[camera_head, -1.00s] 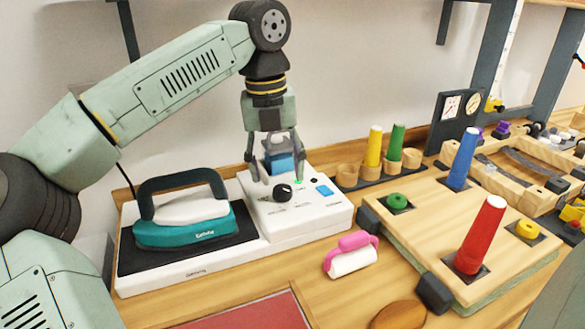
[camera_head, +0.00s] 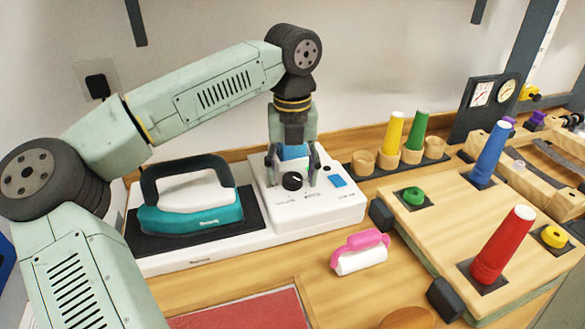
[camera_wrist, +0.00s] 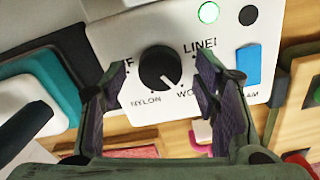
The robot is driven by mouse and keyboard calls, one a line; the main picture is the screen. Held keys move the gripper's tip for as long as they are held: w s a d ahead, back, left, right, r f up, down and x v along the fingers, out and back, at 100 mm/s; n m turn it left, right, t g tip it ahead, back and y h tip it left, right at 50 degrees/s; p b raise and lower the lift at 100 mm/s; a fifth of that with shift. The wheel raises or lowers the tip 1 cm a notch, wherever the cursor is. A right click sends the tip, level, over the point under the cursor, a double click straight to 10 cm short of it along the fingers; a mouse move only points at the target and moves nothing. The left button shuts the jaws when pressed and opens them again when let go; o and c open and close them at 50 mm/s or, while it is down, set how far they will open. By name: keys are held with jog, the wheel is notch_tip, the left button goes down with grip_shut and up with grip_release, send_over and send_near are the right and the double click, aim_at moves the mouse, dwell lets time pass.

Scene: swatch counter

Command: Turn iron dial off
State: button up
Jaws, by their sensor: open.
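The black iron dial (camera_head: 292,181) is on the white control box (camera_head: 330,214) at the right end of the iron's base. In the wrist view the dial (camera_wrist: 160,67) shows a white pointer mark toward its lower right, between labels reading roughly "NYLON" and "WO…". A green light (camera_wrist: 209,12) is lit above it. My gripper (camera_head: 292,183) is open, its fingers reaching down to the box by the dial. In the wrist view the fingers (camera_wrist: 160,95) lie apart on the dial's left and right, with gaps; contact cannot be seen. The teal iron (camera_head: 195,213) stands on its black pad.
A blue switch (camera_head: 338,181) sits on the box right of the dial. A pink-handled lint roller (camera_head: 360,252) lies in front. A wooden board (camera_head: 440,215) with coloured cones is at right, and a rack (camera_head: 400,163) with thread cones is behind. A red mat (camera_head: 240,312) lies at the front.

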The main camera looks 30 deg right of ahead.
jog(key=shift+f, duration=0.1)
jog(key=shift+c, duration=0.5)
jog(key=c, duration=1.1)
